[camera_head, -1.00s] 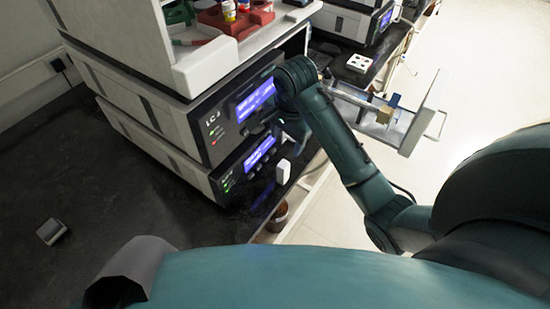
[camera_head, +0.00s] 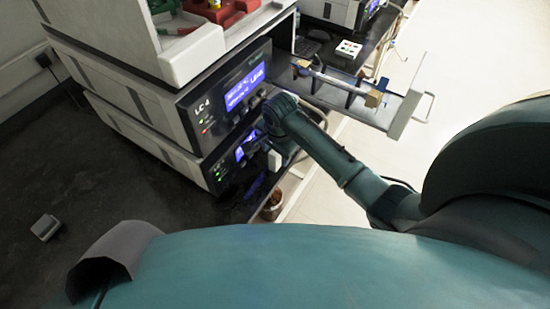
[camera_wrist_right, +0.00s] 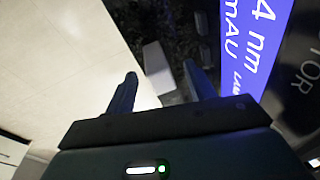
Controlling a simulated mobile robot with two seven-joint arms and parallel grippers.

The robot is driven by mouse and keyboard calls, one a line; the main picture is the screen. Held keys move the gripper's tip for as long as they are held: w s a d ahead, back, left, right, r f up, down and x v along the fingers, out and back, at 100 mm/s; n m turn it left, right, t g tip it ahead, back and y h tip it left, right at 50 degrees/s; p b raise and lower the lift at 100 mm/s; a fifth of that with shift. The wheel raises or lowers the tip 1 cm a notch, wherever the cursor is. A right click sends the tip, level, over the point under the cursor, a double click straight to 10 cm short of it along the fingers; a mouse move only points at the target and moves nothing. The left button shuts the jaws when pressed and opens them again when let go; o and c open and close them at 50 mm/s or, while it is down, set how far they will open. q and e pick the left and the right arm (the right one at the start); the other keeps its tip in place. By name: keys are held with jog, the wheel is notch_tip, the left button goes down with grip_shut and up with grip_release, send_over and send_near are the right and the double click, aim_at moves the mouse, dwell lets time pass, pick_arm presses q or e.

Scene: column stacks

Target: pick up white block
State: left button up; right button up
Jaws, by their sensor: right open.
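The white block (camera_wrist_right: 157,60) shows in the right wrist view, on the dark bench near the bench's edge. It lies ahead of my right gripper (camera_wrist_right: 161,72), roughly between the two fingertips in the picture. My right gripper is open, and I see nothing held in it. I cannot tell whether a finger touches the block. My left gripper is not in view.
The instrument stack (camera_head: 150,108) with lit screens stands close beside my right gripper. An open drawer (camera_head: 408,114) juts out above and right of my right arm. A brown jar (camera_head: 272,205) stands near the bench edge. A small grey object (camera_head: 45,227) lies on the otherwise clear left bench.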

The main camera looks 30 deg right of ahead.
jog(key=shift+f, duration=0.15)
jog(key=c, duration=1)
jog(key=shift+o, duration=0.2)
